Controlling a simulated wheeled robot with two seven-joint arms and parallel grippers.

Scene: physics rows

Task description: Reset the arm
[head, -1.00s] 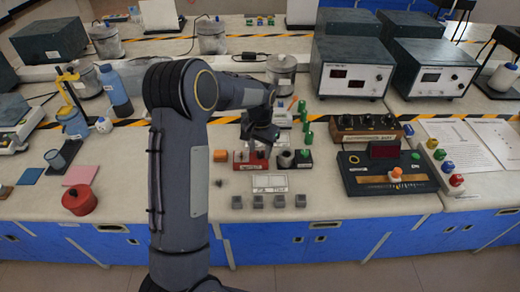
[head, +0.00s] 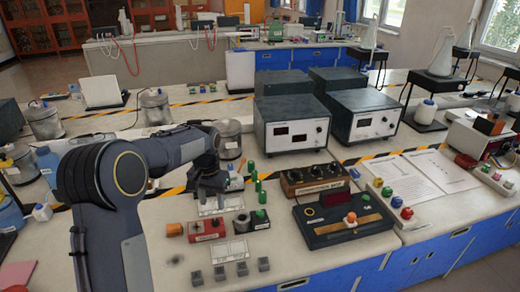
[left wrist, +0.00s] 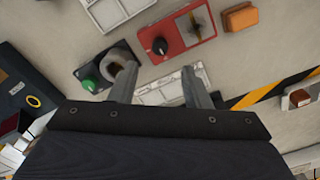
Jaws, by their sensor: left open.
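My left arm comes in from the left in the head view and reaches over the near bench. My left gripper (head: 210,198) points down above the bench, behind the red switch box (head: 206,231). In the left wrist view the fingers of the left gripper (left wrist: 155,88) are apart with nothing held between them. A white card (left wrist: 165,92) lies beneath them on the bench. The red box (left wrist: 178,35) and a small dark box with a green knob (left wrist: 90,84) lie close by. My right gripper is in neither view.
Several grey cubes (head: 219,273) line the bench front. An orange block (head: 174,229) sits left of the red box. A black console (head: 342,219) and a resistance box (head: 318,178) stand right. Metal cans (head: 229,139) and instrument boxes (head: 291,134) stand behind.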

